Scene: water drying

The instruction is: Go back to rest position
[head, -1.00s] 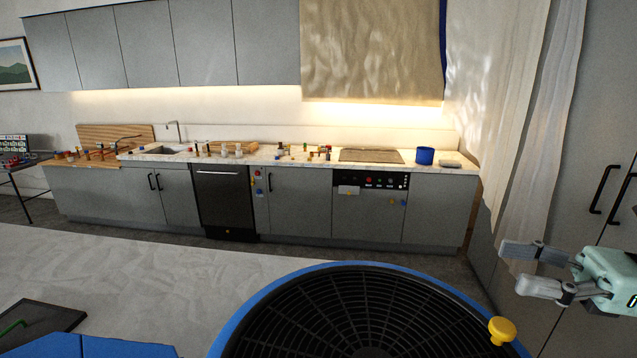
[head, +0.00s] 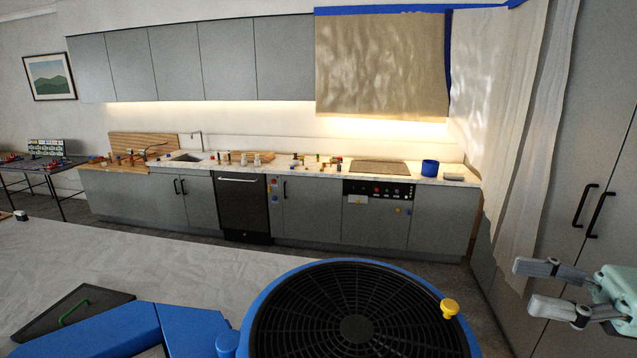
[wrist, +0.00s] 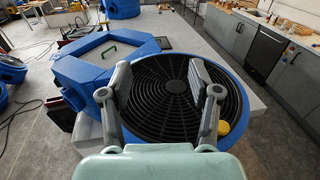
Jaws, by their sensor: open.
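My gripper (head: 535,287) is at the right edge of the head view, raised in the air to the right of a large blue-rimmed black fan grille (head: 285,318). Its two grey fingers are apart with nothing between them. In the wrist view my gripper (wrist: 160,82) also shows open and empty, with the fan grille (wrist: 165,100) beyond the fingers. A yellow knob (head: 450,308) sits on the right part of the grille; it shows in the wrist view too (wrist: 223,128).
A blue casing (head: 115,330) and a dark panel with a green handle (head: 72,312) lie left of the fan on a pale surface (head: 150,265). A counter (head: 290,168) with many small items and a blue pot (head: 430,168) runs along the back. Tall cabinets (head: 590,150) stand at right.

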